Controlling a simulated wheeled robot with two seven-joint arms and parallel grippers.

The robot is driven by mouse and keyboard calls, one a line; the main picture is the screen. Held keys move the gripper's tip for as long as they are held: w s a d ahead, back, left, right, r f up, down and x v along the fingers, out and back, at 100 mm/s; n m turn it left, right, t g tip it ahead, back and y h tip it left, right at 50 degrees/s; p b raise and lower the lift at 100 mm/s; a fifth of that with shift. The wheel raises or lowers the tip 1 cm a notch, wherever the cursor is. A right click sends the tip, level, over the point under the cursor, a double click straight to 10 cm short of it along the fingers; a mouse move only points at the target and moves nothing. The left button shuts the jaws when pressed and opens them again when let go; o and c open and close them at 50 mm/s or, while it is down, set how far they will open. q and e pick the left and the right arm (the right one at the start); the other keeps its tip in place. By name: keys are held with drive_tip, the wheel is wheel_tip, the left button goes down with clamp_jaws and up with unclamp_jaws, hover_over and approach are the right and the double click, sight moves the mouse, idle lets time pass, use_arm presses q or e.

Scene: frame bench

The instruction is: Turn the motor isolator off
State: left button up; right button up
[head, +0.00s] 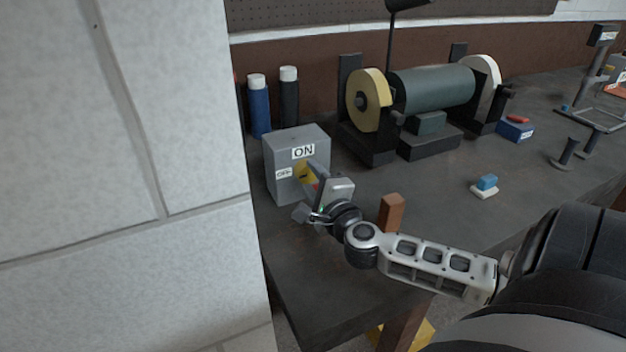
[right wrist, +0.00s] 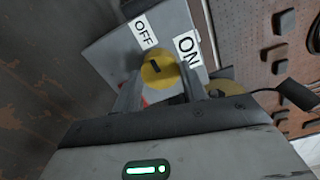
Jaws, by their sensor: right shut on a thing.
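The motor isolator is a grey box (head: 284,150) at the left end of the bench. Its face has an ON label (head: 303,152) at the top and an OFF label (head: 284,173) at the left. A yellow disc with a dark mark (right wrist: 158,70) and a red handle, mostly hidden by the fingers, sit on that face. My right gripper (head: 316,199) is at the front of the box, shut on the red handle. In the right wrist view the fingers stand on either side of it. I cannot tell for sure which label the handle points to. My left gripper is out of view.
A bench grinder (head: 430,90) stands behind and right of the isolator. Two bottles (head: 259,105) stand behind the box. A brown block (head: 392,212) is close to my right wrist. A pale wall (head: 120,180) fills the left side.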

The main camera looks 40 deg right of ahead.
idle(0.4)
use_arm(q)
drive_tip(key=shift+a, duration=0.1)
use_arm(e)
drive_tip(key=o, duration=1)
drive_tip(key=shift+c, duration=0.2)
drive_tip(key=b+v, duration=0.1)
drive_tip(key=v, duration=1.4)
drive_tip(key=shift+s, duration=0.2)
use_arm(q)
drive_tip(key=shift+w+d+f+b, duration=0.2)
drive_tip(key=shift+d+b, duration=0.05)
drive_tip(key=shift+b, duration=0.05)
use_arm(e)
drive_tip(key=shift+s+a, duration=0.1)
drive_tip(key=shift+s, duration=0.2)
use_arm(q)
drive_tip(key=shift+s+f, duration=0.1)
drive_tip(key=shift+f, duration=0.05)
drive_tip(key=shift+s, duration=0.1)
